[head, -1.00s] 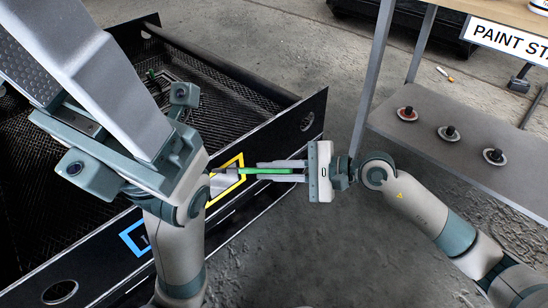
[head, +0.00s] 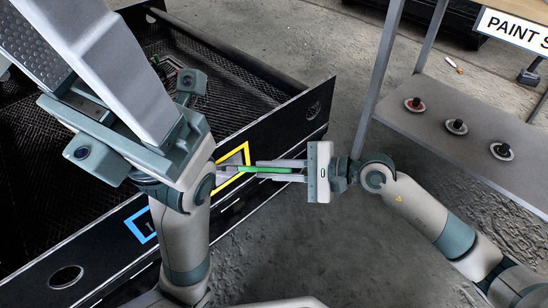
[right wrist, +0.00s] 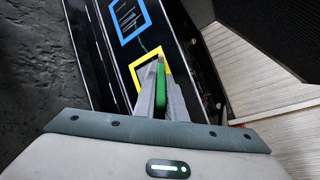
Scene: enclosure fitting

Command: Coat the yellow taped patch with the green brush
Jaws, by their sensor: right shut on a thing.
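My right gripper (head: 260,168) is shut on the green brush (head: 268,170), whose handle lies between the fingers. The brush points left at the side wall of a black crate, where yellow tape (head: 247,152) frames the patch. The patch surface inside looks partly grey. The brush's tip overlaps the framed area in the head view; I cannot tell whether it touches. In the right wrist view, the green brush (right wrist: 161,88) hides part of the yellow tape frame (right wrist: 137,72).
A blue taped frame (head: 134,225) with markings is on the same crate wall (head: 320,85). Floor between crate and stand is open.

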